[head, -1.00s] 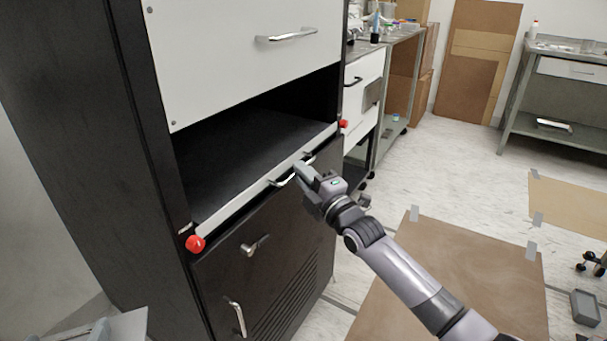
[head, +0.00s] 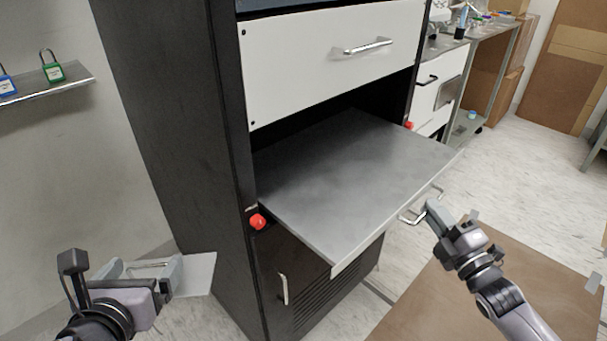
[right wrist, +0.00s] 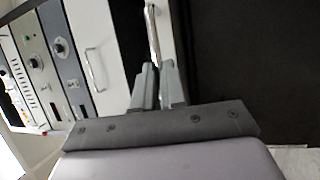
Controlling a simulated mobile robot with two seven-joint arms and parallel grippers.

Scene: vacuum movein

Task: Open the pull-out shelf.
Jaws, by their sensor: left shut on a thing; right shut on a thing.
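The pull-out shelf (head: 345,185) is a grey metal plate that sticks well out of the black cabinet, below a white drawer front. Its front edge carries a silver handle (head: 411,219), which also shows in the right wrist view (right wrist: 152,32). My right gripper (head: 432,208) is shut on this handle, at the shelf's front. In the right wrist view its two fingers (right wrist: 158,68) meet at the handle. My left gripper (head: 146,268) is at the lower left, apart from the shelf, shut on a pale flat panel (head: 200,276); the exact grip is hard to see.
Red knobs (head: 258,221) (head: 409,126) sit at both sides of the shelf opening. The black cabinet (head: 165,110) has a lower door with a handle (head: 284,289). A wall ledge (head: 60,86) with padlocks is at left. Open floor lies to the right.

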